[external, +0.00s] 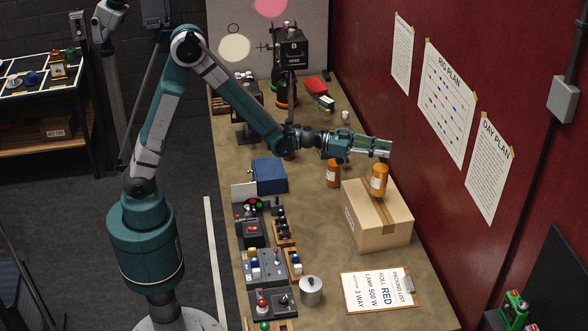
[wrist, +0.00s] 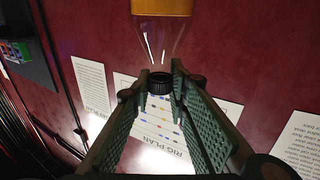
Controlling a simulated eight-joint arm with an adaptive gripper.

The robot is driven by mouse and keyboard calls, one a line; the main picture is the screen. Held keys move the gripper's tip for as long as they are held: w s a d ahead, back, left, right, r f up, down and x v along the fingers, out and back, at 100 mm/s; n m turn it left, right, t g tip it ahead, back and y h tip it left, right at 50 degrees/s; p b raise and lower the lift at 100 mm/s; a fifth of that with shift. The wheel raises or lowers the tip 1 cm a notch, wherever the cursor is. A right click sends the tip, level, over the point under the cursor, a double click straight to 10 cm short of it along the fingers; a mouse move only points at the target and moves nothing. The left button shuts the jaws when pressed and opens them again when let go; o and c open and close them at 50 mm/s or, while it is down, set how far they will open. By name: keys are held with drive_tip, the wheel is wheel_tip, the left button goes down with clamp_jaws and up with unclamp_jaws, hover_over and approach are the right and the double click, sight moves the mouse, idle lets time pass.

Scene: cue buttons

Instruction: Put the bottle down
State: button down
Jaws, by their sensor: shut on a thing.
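My gripper (external: 378,148) is shut on the dark cap of an orange bottle (external: 379,181), with its fingers pointing level toward the red wall. The bottle hangs upright below the fingers, over the top of a cardboard box (external: 372,226). I cannot tell whether its base touches the box. In the wrist view, the cap (wrist: 160,83) is between the green ridged fingertips, with the clear neck and orange body (wrist: 162,7) toward the top edge.
A second orange bottle (external: 333,174) stands on the bench behind the box. A clipboard (external: 380,290) and a lidded metal pot (external: 310,291) are in front. Button panels (external: 262,266) line the left edge. The red wall with posters (external: 446,103) is close on the right.

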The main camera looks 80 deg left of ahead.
drive_tip(key=shift+f, duration=1.85)
drive_tip(key=c, duration=2.2)
unclamp_jaws()
drive_tip(key=shift+r, duration=0.2)
drive_tip(key=v, duration=1.2)
drive_tip(key=shift+b, duration=0.45)
